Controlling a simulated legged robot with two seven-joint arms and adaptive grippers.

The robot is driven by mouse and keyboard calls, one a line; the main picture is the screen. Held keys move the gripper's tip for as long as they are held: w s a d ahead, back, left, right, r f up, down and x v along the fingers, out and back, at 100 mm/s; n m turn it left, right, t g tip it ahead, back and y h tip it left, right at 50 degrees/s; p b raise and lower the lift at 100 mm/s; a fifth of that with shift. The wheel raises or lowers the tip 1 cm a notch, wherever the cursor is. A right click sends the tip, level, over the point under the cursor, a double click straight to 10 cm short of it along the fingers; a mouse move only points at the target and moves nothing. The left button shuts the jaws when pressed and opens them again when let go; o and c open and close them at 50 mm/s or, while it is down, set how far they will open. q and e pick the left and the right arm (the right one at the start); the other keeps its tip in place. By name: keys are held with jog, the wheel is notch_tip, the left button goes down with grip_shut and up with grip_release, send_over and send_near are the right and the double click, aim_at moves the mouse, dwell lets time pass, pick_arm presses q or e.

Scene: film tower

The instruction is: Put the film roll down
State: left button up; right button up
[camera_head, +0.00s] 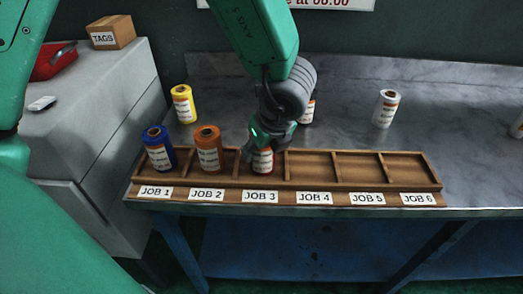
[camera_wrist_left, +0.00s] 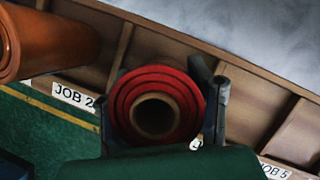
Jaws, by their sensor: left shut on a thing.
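The red film roll (camera_head: 262,163) is upright at the JOB 3 compartment of the wooden rack (camera_head: 290,188). I cannot tell whether its base touches the rack floor. My left gripper (camera_head: 267,140) is over it from above and hides its top. In the left wrist view the red roll (camera_wrist_left: 160,80) sits between the two fingers of my left gripper (camera_wrist_left: 160,116), which is shut on it. A blue roll (camera_head: 158,148) stands at JOB 1 and an orange roll (camera_head: 208,149) at JOB 2. My right gripper is not in view.
The JOB 4, JOB 5 and JOB 6 compartments are empty. Behind the rack on the metal bench (camera_head: 345,115) stand a yellow roll (camera_head: 183,104), a white roll (camera_head: 386,109) and a dark-topped roll (camera_head: 308,110) partly hidden by my arm. A TAGS box (camera_head: 111,33) sits on the grey cabinet.

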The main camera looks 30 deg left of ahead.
pick_arm(q)
jog(key=shift+a, duration=0.1)
jog(key=shift+f, duration=0.15)
jog(key=o, duration=1.3)
jog(key=shift+r, duration=0.2)
jog(key=shift+r, duration=0.3)
jog(key=p+v, duration=0.2)
jog(key=v, duration=0.9)
jog(key=shift+r+p, duration=0.2)
jog(key=shift+p, duration=0.15)
jog(key=shift+s, duration=0.1)
